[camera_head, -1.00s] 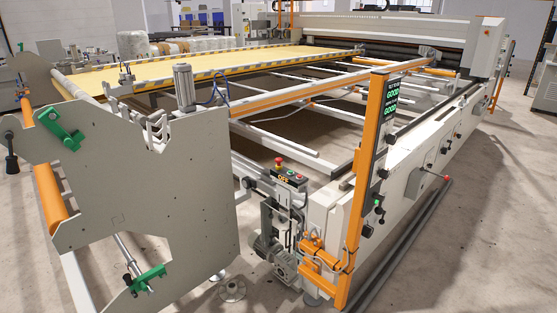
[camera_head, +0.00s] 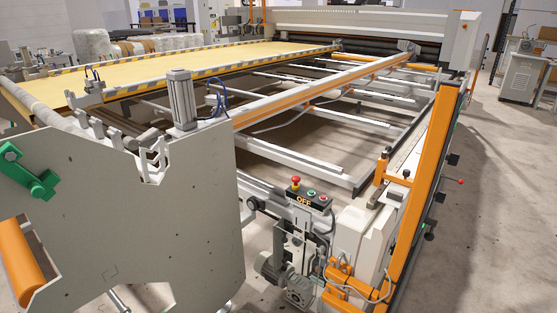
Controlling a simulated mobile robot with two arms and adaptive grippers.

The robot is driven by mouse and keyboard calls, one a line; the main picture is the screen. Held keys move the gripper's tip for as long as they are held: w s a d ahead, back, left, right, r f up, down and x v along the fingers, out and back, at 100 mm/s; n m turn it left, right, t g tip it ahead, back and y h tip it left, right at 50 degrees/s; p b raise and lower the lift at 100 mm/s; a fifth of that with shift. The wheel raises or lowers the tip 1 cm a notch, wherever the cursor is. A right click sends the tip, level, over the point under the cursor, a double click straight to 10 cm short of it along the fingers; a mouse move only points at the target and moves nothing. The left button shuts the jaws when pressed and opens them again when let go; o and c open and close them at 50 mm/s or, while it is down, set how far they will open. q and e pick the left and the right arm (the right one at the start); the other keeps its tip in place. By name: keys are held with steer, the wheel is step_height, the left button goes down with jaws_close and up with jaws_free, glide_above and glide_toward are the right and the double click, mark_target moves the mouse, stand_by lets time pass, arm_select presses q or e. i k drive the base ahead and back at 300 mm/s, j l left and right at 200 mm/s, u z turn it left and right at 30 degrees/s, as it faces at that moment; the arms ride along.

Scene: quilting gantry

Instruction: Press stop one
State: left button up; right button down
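A small control box (camera_head: 309,198) sits at the near end of the quilting gantry, right of the big grey side plate. On it is a red mushroom stop button (camera_head: 295,182) with a yellow collar. Beside it are a green button (camera_head: 311,192) and a smaller red button (camera_head: 323,197). A display below the stop button reads OFF (camera_head: 304,201). Neither of my grippers is in the head view, and nothing touches the buttons. I cannot tell from any label which control is stop one.
The grey side plate (camera_head: 130,205) fills the near left. An orange post (camera_head: 425,180) stands right of the control box. The gantry's beam (camera_head: 320,88) runs behind. Bare concrete floor (camera_head: 500,220) is free on the right.

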mark_target(295, 179)
steer(key=i+j+z, duration=0.2)
steer(key=i+j, duration=0.65)
steer(key=i, duration=0.85)
steer(key=l+z, duration=0.05)
steer(key=l, duration=0.05)
